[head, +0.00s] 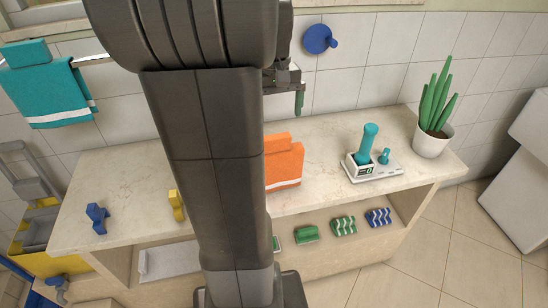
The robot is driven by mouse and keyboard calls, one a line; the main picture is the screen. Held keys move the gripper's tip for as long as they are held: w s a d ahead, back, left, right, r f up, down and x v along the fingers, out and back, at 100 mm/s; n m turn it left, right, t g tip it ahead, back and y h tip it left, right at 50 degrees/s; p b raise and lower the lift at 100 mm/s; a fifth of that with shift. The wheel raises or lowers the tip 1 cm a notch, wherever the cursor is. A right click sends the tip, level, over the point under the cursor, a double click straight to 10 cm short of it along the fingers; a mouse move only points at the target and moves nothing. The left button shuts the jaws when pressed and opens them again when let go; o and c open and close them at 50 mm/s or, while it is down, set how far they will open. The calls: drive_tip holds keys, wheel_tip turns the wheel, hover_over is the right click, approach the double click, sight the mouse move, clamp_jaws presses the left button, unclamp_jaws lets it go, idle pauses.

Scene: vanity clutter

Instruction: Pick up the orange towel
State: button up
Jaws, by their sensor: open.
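The orange towel (285,163) has white stripes near its front edge. It lies on the counter in the middle of the head view, and my dark arm hides its left part. My gripper (286,92) is above and behind the towel in the picture, apart from it. It is open, and nothing shows between its fingers. My arm hides part of the gripper too.
The pale counter (335,140) holds a white device (387,173) with teal parts, a potted plant (434,128), a blue item (97,218) and a yellow item (176,205). Rolled towels (344,226) lie on the shelf below. A teal towel (50,92) hangs at left.

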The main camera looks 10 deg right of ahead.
sight(275, 137)
drive_tip(key=f, duration=1)
drive_tip(key=shift+w+d, duration=0.15)
drive_tip(key=shift+w, duration=0.1)
drive_tip(key=c, duration=1.3)
drive_tip(key=shift+c, duration=0.2)
